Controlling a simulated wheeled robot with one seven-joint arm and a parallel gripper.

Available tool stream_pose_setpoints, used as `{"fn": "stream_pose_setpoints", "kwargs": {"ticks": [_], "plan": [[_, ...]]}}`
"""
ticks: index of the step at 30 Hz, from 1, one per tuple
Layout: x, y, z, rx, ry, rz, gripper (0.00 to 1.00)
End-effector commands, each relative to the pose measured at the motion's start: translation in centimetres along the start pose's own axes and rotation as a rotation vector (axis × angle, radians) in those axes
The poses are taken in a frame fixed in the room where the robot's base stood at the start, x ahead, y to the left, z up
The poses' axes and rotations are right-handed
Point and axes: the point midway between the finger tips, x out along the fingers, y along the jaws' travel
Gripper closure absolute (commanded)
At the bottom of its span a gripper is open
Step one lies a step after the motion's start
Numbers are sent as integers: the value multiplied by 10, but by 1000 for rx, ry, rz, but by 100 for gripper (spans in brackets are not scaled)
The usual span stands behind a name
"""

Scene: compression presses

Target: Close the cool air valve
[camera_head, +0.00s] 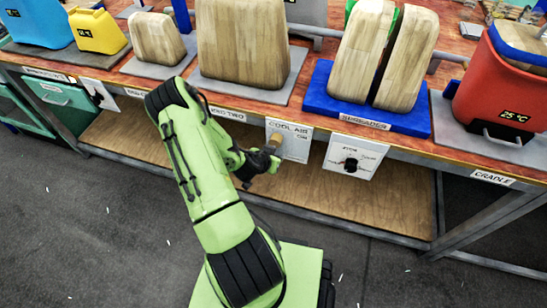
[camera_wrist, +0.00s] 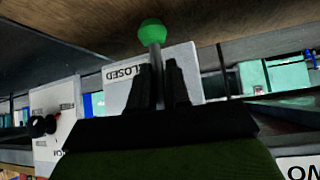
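The cool air valve panel (camera_head: 289,140) is a white plate on the bench's front edge, lettered "COOL AIR" and "ON" in the head view. In the wrist view the panel (camera_wrist: 190,66) is upside down and shows the word "CLOSED". A valve handle with a green ball (camera_wrist: 152,32) on a thin grey stem stands in front of the panel. My gripper (camera_wrist: 160,72) has its two dark fingers close together on either side of the stem, apparently shut on it, below the ball in the picture. My gripper (camera_head: 268,158) also shows in the head view, at the panel's lower left.
Another white panel with a black knob (camera_head: 351,163) hangs to the right. Above stand wooden blocks on a blue spreader (camera_head: 340,100) and a red container (camera_head: 495,100) in a cradle. A wooden shelf (camera_head: 330,205) lies below.

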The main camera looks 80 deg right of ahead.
Motion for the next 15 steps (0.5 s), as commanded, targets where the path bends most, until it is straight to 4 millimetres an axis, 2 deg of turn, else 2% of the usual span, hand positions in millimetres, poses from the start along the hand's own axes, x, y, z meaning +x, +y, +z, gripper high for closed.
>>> {"fn": "stream_pose_setpoints", "kwargs": {"ticks": [1, 4, 12, 15], "plan": [[0, -2, 0, 1, 0, -5, 77], [0, -2, 0, 0, 0, -4, 64], [-1, -1, 0, -1, 0, -2, 64], [-12, -1, 0, -3, -1, -2, 64]]}}
